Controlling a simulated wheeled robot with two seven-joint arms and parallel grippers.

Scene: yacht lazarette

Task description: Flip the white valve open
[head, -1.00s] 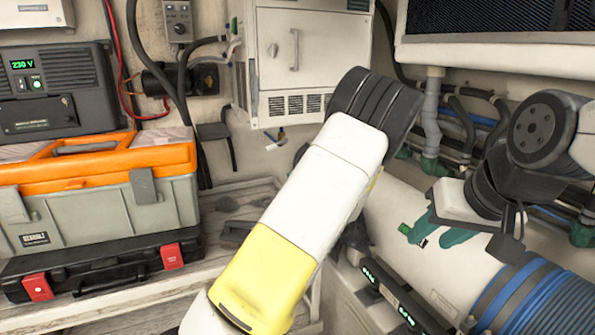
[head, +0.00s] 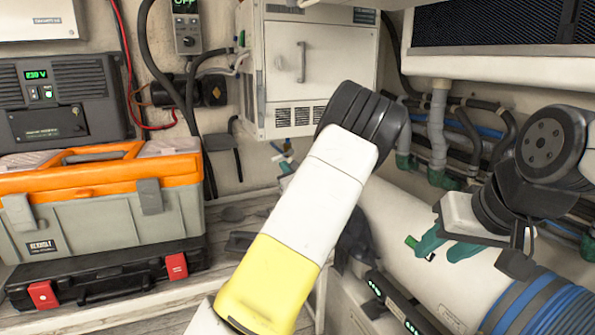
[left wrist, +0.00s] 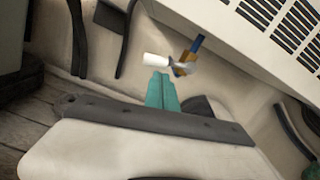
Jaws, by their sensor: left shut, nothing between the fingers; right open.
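The white valve (left wrist: 156,60) shows in the left wrist view as a short white lever, lying to the left of a brass-coloured body with a blue part. The fitting is on the pale wall below a vented cabinet. My left gripper (left wrist: 161,76) is shut and empty, its teal fingertips just below the white lever. I cannot tell whether they touch it. In the head view the valve is small, and my left arm hides most of that gripper. My right gripper (head: 437,253) is open and empty in front of a large white cylinder.
The white cabinet (head: 305,65) hangs above the valve. An orange and grey toolbox (head: 100,205) sits on a black case (head: 105,275) at left. The white cylinder (head: 395,215), with pipes (head: 437,130) behind it, fills the right side.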

